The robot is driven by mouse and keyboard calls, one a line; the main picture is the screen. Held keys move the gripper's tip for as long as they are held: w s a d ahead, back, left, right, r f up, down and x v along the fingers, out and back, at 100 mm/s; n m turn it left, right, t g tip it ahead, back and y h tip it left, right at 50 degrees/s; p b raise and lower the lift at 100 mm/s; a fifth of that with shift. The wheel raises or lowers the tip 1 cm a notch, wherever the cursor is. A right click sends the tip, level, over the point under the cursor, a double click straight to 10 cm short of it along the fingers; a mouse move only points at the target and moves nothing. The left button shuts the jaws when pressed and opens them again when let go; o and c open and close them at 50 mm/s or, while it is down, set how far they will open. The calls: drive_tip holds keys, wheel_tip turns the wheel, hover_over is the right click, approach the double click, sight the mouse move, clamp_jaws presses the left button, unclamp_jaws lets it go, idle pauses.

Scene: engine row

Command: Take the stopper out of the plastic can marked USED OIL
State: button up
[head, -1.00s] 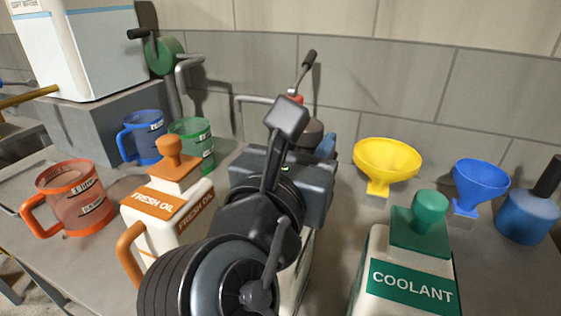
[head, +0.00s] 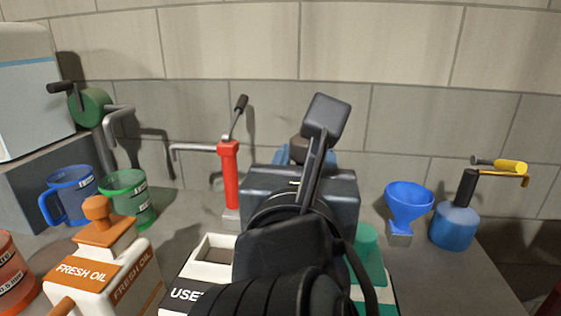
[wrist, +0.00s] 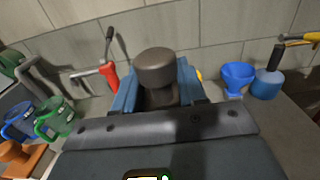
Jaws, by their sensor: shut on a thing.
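The white can with a black label reading "USE" (head: 190,268) stands in the lower middle of the head view, partly hidden by my arm. Its square mouth is open at the top. My gripper (wrist: 158,90) has blue fingers and is shut on a dark brown-grey stopper (wrist: 155,68). The stopper's round knob shows between the fingers, and a bit of it shows in the head view (head: 299,149). Gripper and stopper are beyond the can's mouth and apart from it. The stopper's lower part is hidden.
The FRESH OIL can (head: 100,265) stands left, the green-topped can (head: 366,245) right, partly hidden. Green jug (head: 128,197), blue jug (head: 68,193), red hand pump (head: 230,175), blue funnel (head: 408,203) and blue torch bottle (head: 455,225) stand around. A block wall closes the back.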

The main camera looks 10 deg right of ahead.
drive_tip(key=c, duration=0.3)
drive_tip(key=shift+c, duration=0.3)
drive_tip(key=shift+r, duration=0.15)
drive_tip(key=shift+r+p, duration=2.4)
drive_tip(key=shift+p, duration=1.1)
